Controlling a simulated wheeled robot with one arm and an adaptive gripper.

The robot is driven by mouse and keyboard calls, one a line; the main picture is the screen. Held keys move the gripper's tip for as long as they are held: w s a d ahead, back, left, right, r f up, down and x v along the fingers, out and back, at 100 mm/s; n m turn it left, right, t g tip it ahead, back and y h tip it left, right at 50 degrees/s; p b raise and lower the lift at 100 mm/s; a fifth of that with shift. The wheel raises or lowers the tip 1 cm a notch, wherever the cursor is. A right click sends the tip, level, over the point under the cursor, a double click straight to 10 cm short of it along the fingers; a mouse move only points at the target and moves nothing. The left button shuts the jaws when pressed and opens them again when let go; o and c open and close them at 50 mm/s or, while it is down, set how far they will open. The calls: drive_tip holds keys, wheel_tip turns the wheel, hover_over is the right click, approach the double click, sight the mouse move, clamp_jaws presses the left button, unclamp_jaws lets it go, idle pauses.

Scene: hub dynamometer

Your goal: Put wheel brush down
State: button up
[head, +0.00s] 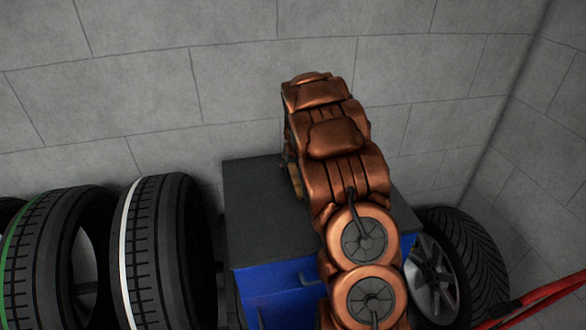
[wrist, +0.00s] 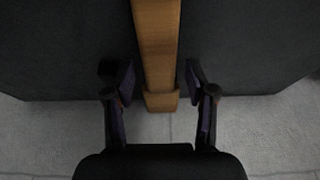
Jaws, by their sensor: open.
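The wheel brush (wrist: 156,45) shows in the wrist view as a long tan, wood-coloured handle running up from the centre and out of the top edge. Its near end has a slightly wider block. My gripper (wrist: 153,82) is open, with one finger on each side of the handle and a gap showing on both sides. The handle lies over the dark top of the blue cabinet (head: 262,215), with its near end reaching past the edge of the top. In the head view my copper-coloured arm covers most of the brush and the gripper. The bristles are not in view.
Upright tyres (head: 155,250) stand left of the cabinet. A wheel with a metal rim (head: 465,260) leans at its right. A red bar (head: 540,298) crosses the lower right corner. A grey block wall (head: 230,75) closes the back. The left part of the cabinet top is clear.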

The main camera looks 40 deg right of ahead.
drive_tip(key=b+v, duration=0.4)
drive_tip(key=v, duration=0.8)
drive_tip(key=s+a+n+g+y, duration=0.2)
drive_tip(key=s+a+n+g, duration=0.15)
drive_tip(key=s+a, duration=2.15)
drive_tip(key=s+a+f+n+g, duration=0.1)
drive_tip(key=s+a, duration=0.3)
drive_tip(key=s, duration=1)
drive_tip(key=shift+s+a+f+g, duration=0.2)
drive_tip(key=shift+s+f+g, duration=0.15)
drive_tip(key=shift+f+g, duration=0.25)
drive_tip(key=shift+d+r, duration=0.1)
